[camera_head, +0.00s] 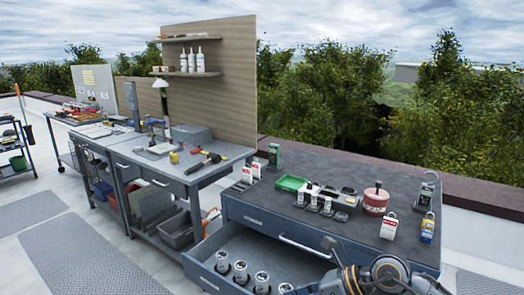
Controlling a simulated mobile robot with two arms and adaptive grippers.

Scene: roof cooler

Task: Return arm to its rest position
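Part of one of my arms (385,272), dark with rounded joints and orange rings, shows at the bottom edge right of centre, in front of the grey cabinet (330,235). It looks like my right arm. It overlaps the right part of the cabinet's open drawer (215,262) in the picture. Its gripper's fingertips cannot be made out, so I cannot tell whether they are open or shut. My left arm and gripper are not in view. Several metal cylinders (240,272) stand in the drawer.
The cabinet top holds a green tray (291,183), a red round container (375,200), padlocks with tags (389,226) and small devices (327,203). A workbench (180,168) with tools and a tall backboard (225,80) stands left. Floor mats (85,255) lie in the free room at left.

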